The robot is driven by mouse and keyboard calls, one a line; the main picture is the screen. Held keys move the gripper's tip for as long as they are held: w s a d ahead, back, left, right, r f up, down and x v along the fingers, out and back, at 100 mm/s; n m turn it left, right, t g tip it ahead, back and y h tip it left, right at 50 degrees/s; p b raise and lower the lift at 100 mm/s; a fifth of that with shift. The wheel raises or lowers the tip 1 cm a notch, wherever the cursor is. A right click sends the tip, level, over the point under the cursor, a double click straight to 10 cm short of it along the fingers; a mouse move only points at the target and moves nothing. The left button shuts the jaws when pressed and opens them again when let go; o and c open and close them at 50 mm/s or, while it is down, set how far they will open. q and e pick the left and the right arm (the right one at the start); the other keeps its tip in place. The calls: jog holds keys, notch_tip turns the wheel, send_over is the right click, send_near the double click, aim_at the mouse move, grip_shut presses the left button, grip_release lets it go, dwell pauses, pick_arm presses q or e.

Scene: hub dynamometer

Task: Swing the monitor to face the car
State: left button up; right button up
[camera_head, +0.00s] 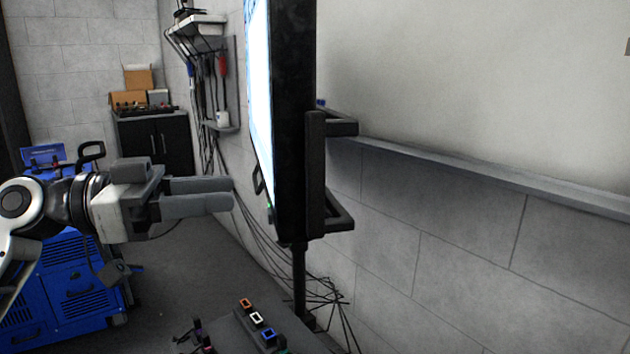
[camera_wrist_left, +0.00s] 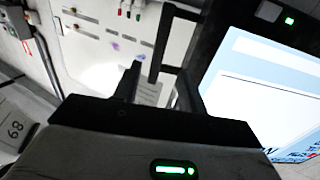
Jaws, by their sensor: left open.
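The monitor (camera_head: 292,120) stands almost edge-on in the head view, with its bright screen (camera_head: 260,95) facing left. A black bracket-like bar (camera_head: 316,175) is on its right side, and a small dark loop handle (camera_head: 258,180) is on its screen side. My left gripper (camera_head: 233,194) is open and empty, just left of that loop. In the left wrist view a black handle (camera_wrist_left: 157,45) projects from the monitor frame ahead of the open fingers (camera_wrist_left: 160,88); I cannot tell if they touch. The lit screen (camera_wrist_left: 265,85) is at right. My right gripper and the car are not in view.
A blue cabinet (camera_head: 72,285) stands at left beneath my arm. A dark cabinet (camera_head: 153,140) with boxes is at the back. Cables (camera_head: 262,235) hang along the block wall. A low grey unit with coloured switches (camera_head: 256,319) is in front.

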aim_at(306, 184)
pick_arm(q)
jog(key=p+x, duration=0.2)
jog(key=x, duration=0.9)
jog(key=shift+d+r, duration=0.15)
jog(key=shift+d, duration=0.15)
jog(key=shift+w+d, duration=0.2)
jog(key=shift+d, duration=0.3)
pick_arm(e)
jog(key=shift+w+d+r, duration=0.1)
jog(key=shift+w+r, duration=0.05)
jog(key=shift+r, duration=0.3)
